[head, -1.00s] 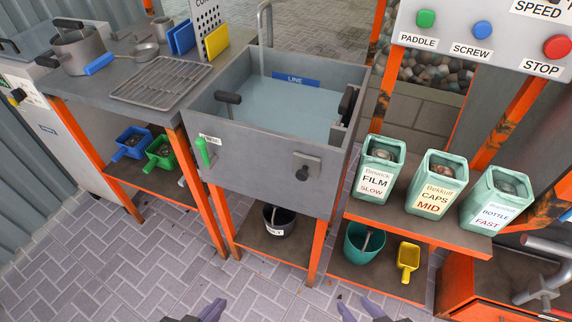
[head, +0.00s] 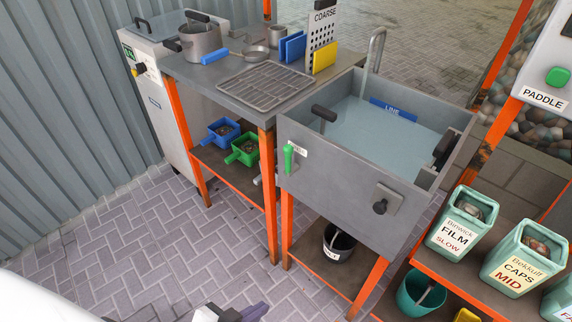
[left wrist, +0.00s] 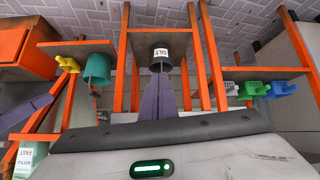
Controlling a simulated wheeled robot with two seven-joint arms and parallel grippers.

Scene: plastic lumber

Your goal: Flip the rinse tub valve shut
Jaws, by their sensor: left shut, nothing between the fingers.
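The grey rinse tub (head: 335,188) stands on orange legs and holds water, with a blue LINE mark inside. A green lever handle (head: 288,157) stands roughly upright on the left of its front wall, beside a small white label. A dark knob (head: 381,206) on a square plate sits further right on that wall. My left gripper (head: 256,309) is low at the bottom edge of the head view, below and well apart from the tub. In the left wrist view its purple fingers (left wrist: 165,90) are together and empty. Part of my right gripper (left wrist: 32,110) shows at the left there; its opening is unclear.
A black bucket (head: 338,243) is on the shelf under the tub. A workbench (head: 236,103) with a rack, pots and boards adjoins it at the left. Labelled bins (head: 458,222) stand on the right-hand shelf. The paved floor (head: 150,235) in front is clear.

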